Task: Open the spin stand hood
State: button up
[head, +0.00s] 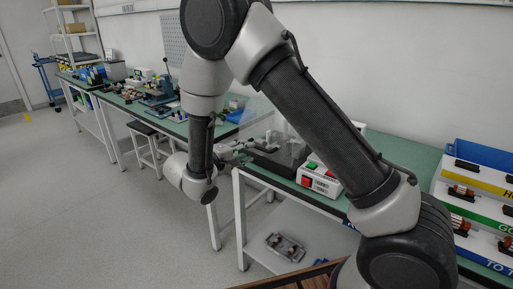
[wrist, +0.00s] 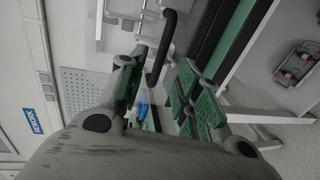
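The spin stand (head: 283,155) is a dark unit on the green bench, partly hidden behind my arm. A clear, see-through panel (head: 257,110), which looks like its hood, rises at its left; its exact angle is hard to tell. My gripper (head: 232,150) is at the stand's left side, small in the head view. In the wrist view my gripper (wrist: 158,88) has its green-padded fingers apart. A black bent bar (wrist: 161,50), apparently the hood handle, shows in the gap between the fingertips. I cannot see contact with either finger.
A white control box (head: 320,180) with red and green buttons stands right of the stand. Colour-labelled racks (head: 478,180) are at the far right. A tray with parts (head: 285,247) lies on the lower shelf. A stool (head: 146,132) stands by the far bench; the floor at left is clear.

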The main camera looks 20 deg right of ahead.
aim_at(256, 147)
jog(key=x, duration=0.7)
jog(key=shift+w+d, duration=0.1)
jog(key=shift+d, duration=0.1)
grip_shut()
